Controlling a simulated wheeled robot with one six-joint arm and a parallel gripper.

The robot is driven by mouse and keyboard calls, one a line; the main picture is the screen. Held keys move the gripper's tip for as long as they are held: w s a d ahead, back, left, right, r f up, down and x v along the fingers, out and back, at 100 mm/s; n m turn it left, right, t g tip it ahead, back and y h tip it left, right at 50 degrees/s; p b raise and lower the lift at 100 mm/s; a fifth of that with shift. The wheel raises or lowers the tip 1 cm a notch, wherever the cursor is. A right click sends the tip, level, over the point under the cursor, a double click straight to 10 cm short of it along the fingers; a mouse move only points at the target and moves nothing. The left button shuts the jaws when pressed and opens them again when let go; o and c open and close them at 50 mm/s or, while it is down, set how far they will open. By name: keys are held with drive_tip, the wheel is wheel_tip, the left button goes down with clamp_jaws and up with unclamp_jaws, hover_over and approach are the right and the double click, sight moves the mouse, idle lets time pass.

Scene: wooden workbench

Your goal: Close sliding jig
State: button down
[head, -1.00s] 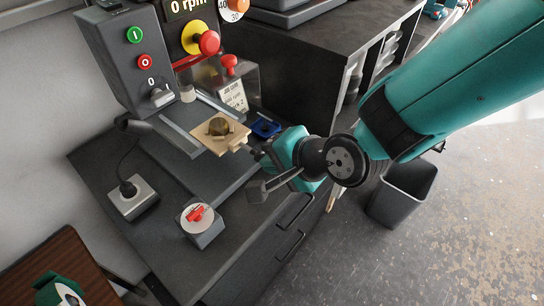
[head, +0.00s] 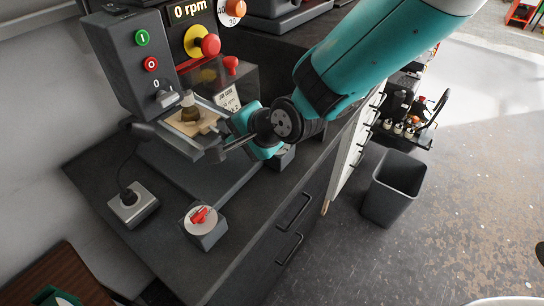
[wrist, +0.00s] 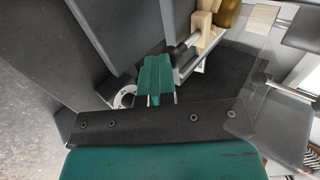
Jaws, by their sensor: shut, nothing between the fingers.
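The sliding jig (head: 205,123) is a pale wooden plate carrying a round brass-coloured part (head: 189,112). It sits on the machine's bed, with the brass part below the chuck. In the wrist view, the jig's wooden block (wrist: 204,29) shows at the top with a metal rod (wrist: 182,52) in front of it. My gripper (head: 226,148) is at the jig's near right side, its fingers together and empty. In the wrist view, my teal fingers (wrist: 157,68) are beside the rod; I cannot tell whether they touch it.
The drilling machine (head: 127,60) with its buttons and 0 rpm display stands behind. A box with a red knob (head: 203,227) and a grey cabled box (head: 130,205) are on the bench (head: 170,250). A bin (head: 398,187) stands on the floor at right.

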drive_tip(key=s+d+r+n+g+h+b, duration=0.1)
drive_tip(key=s+d+r+n, duration=0.2)
drive_tip(key=s+d, duration=0.3)
drive_tip(key=s+d+r+n+g+h+b, duration=0.1)
drive_tip(key=s+d+n, duration=0.4)
drive_tip(key=d, duration=0.6)
drive_tip(key=s+d+r+n+g+h+b, duration=0.2)
drive_tip(key=s+d+r+n+g+b, duration=0.1)
drive_tip(key=s+d, duration=0.5)
drive_tip(key=shift+s+d+r+n, duration=0.35)
drive_tip(key=shift+d+r+n, duration=0.25)
drive_tip(key=shift+r+n, duration=0.4)
drive_tip(key=shift+f, duration=0.1)
